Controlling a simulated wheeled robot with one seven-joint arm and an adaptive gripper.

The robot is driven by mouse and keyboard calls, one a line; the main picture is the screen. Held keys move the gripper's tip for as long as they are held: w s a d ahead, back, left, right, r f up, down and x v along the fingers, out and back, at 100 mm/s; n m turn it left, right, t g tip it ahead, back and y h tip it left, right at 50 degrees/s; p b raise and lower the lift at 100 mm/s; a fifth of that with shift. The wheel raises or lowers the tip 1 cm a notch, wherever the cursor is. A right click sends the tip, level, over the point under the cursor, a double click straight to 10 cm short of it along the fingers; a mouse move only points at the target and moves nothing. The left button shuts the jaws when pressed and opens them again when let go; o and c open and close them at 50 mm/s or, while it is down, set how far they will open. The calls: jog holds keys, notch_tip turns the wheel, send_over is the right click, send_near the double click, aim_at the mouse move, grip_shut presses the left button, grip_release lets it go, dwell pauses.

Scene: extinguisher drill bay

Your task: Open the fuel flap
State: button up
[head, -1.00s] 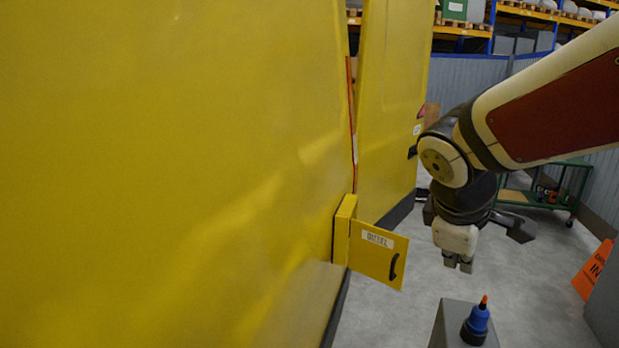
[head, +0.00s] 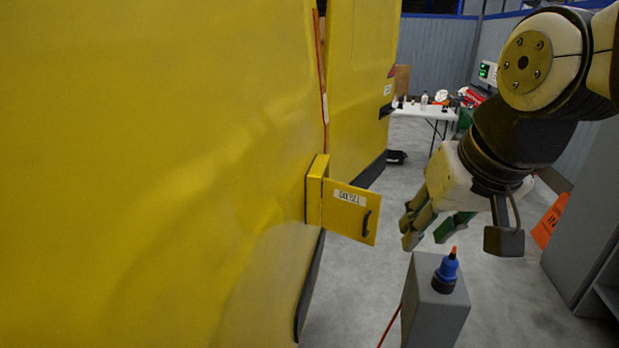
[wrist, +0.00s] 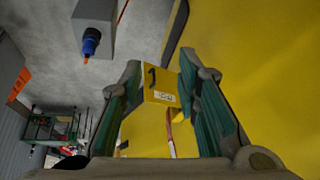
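The yellow fuel flap (head: 338,219) stands swung out from its shallow box on the side of the yellow van (head: 220,180). It has a white label, too blurred to read surely, and a dark handle (head: 367,222) near its free edge. My gripper (head: 424,238) is open and empty, to the right of the flap and apart from it in the head view. In the wrist view, the flap (wrist: 160,95) and its handle (wrist: 151,77) show between the spread green-padded fingers, some way beyond them. What lies behind the flap is hidden.
A blue bottle-like object with an orange tip (head: 446,272) stands on a grey pedestal (head: 432,310) below my gripper. An orange sign (head: 551,220) and grey cabinet (head: 585,230) stand right. A white table (head: 425,112) is behind.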

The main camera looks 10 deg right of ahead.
jog(key=w+f+m, duration=0.2)
jog(key=w+f, duration=0.1)
jog(key=w, duration=1.1)
jog(key=m+g+h, duration=0.1)
jog(key=m+h, duration=0.1)
send_near(365, 221)
jog(key=x, duration=1.1)
jog(key=shift+d+f+p, duration=0.1)
jog(key=shift+f+p, duration=0.15)
jog(key=shift+p, duration=0.1)
grip_shut()
